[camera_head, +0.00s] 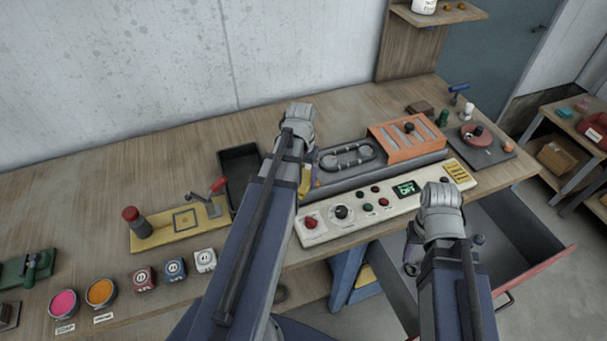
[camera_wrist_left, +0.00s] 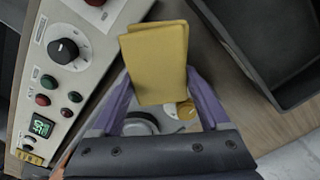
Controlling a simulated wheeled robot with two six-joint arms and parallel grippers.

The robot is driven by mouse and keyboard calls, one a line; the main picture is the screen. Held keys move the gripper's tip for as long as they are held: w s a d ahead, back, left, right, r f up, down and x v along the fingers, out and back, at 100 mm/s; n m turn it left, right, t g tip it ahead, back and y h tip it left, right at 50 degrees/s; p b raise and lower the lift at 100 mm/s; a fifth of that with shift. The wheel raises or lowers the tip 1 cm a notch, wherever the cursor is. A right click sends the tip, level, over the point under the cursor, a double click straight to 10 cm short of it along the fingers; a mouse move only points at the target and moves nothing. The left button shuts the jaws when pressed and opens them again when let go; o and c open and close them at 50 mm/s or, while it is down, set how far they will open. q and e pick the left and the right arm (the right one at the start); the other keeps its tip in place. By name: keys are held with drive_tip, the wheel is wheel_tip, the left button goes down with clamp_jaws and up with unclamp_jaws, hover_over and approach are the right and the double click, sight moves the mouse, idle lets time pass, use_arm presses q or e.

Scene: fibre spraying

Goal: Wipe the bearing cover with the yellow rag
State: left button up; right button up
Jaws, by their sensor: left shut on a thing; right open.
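The yellow rag (camera_wrist_left: 157,62) is a folded flat piece held between the two purple fingers of my left gripper (camera_wrist_left: 160,98). In the head view only a strip of the rag (camera_head: 305,182) shows beside my left wrist, left of the grey machine bed. A dark oval ring-shaped part (camera_head: 347,156) lies on that bed and may be the bearing cover; I cannot be sure. In the left wrist view a grey rounded part (camera_wrist_left: 141,124) shows below the rag, partly hidden by the gripper. My right gripper (camera_head: 411,262) hangs low over the open drawer, mostly hidden by its wrist.
A white control panel (camera_head: 375,209) with knobs and buttons runs along the front. An orange slotted guard (camera_head: 408,139) stands right of the oval part. A black tray (camera_head: 238,165) is on the left. The open drawer (camera_head: 525,235) juts out at the right.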

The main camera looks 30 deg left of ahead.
use_arm(q)
drive_tip(key=shift+r+p, duration=2.95)
drive_tip(key=shift+p, duration=0.05)
wheel_tip(320, 180, up, 3)
drive_tip(key=p, duration=0.3)
drive_tip(key=shift+r, duration=0.1)
drive_tip(key=shift+f, duration=0.2)
wheel_tip(320, 180, down, 7)
drive_tip(key=b, duration=0.7)
drive_tip(key=shift+r, duration=0.1)
drive_tip(key=shift+f+b, duration=1.05)
drive_tip(key=shift+r, duration=0.1)
